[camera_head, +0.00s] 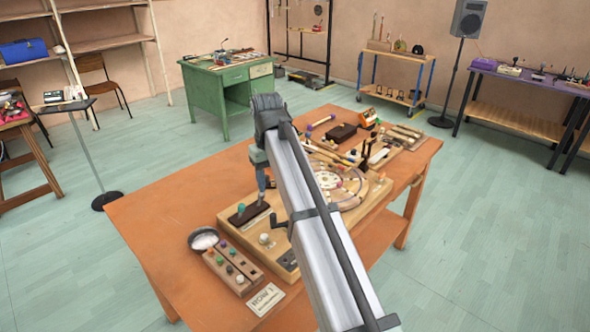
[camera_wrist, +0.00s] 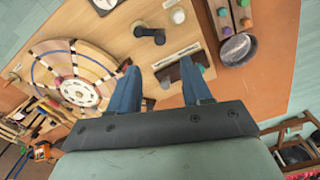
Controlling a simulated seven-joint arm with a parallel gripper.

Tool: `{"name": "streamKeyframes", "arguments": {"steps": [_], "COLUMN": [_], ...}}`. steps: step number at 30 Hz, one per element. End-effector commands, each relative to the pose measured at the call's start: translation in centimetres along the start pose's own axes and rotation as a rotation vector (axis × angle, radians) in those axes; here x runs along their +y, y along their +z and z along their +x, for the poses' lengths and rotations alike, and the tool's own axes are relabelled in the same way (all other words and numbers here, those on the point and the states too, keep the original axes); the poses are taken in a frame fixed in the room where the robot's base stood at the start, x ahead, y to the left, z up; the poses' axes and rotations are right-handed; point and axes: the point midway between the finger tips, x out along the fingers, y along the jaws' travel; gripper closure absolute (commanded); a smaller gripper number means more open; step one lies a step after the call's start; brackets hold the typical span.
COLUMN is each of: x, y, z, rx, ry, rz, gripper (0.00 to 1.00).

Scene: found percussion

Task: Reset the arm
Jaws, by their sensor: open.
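My gripper (camera_wrist: 160,80) is open, with two blue fingers spread apart and nothing visible between them. In the head view my gripper (camera_head: 262,188) points down over the front left of a wooden board (camera_head: 230,229) on the orange table. A dark block with a small teal knob (camera_head: 240,209) lies just below and beside the fingers. In the wrist view the same dark block (camera_wrist: 173,75) shows around the right finger; I cannot tell whether they touch. My arm hides part of the board.
A round wheel (camera_wrist: 80,75) with pegs, a black crank (camera_wrist: 148,33), a small bowl (camera_head: 204,240), a knob strip (camera_head: 232,268) and a label card (camera_head: 265,299) are close by. Sticks and blocks crowd the table's far side. The orange table's (camera_head: 150,222) left part is clear.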

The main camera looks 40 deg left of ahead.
Motion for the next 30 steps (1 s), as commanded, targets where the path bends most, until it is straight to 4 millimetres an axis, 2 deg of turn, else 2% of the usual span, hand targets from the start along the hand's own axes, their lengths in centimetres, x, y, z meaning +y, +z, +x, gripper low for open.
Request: {"name": "streamKeyframes", "arguments": {"steps": [7,11,14,20,24,30], "x": [0.1,1.7,4.7,12.8,17.9,24.2], "y": [0.1,0.8,2.3,7.2,11.2,18.0], "z": [0.1,1.3,3.5,9.6,13.6,19.1], "rx": [0.0,-0.002,-0.002,-0.003,-0.002,-0.001], "ry": [0.0,0.0,0.0,-0.001,-0.001,0.0], "rz": [0.002,0.026,0.073,0.211,0.307,0.447], "gripper": [0.52,0.52,0.52,0.52,0.52,0.52]}}
